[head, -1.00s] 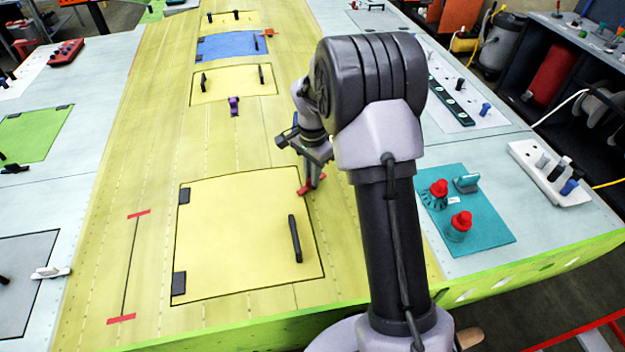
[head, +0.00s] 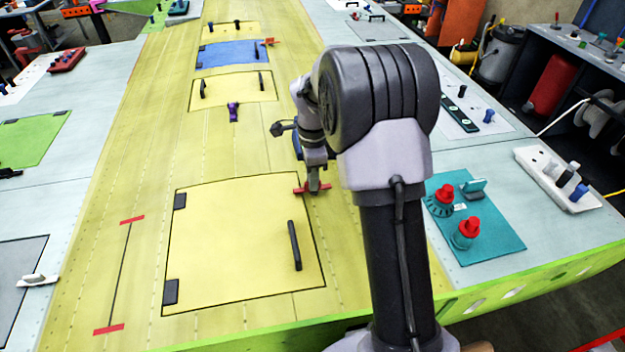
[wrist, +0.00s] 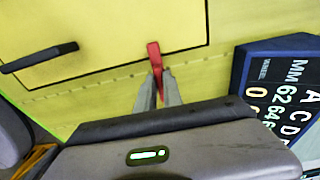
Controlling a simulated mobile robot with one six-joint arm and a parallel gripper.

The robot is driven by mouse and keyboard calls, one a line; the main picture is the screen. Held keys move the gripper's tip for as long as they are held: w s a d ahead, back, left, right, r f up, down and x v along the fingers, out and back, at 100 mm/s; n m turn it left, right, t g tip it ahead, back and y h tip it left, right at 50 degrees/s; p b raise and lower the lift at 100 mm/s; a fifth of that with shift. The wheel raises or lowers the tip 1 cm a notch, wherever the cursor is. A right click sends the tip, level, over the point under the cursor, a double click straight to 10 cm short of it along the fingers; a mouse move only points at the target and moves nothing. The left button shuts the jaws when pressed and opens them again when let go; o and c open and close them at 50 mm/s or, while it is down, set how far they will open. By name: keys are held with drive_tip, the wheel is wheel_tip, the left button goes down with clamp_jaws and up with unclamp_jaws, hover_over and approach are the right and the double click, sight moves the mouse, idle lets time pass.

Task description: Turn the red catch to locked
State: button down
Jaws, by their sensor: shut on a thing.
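The red catch (head: 299,190) sits at the right edge of the large yellow panel (head: 235,240) in the head view. In the wrist view the red catch (wrist: 153,50) points away from my fingers and crosses the panel's dark edge line, its tip over the panel. My gripper (wrist: 158,80) is shut on the catch, with one finger on each side of it. In the head view my gripper (head: 314,187) stands upright over the catch and hides its middle.
A dark blue box with white lettering (wrist: 280,75) is close right of my gripper in the wrist view. A teal plate with red knobs (head: 490,245) lies right of my arm.

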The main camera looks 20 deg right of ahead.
idle(0.4)
drive_tip(key=c, duration=1.5)
unclamp_jaws()
wheel_tip(320, 180, up, 17)
drive_tip(key=p, duration=0.3)
drive_tip(key=shift+r+p, duration=0.2)
drive_tip(key=shift+p, duration=0.1)
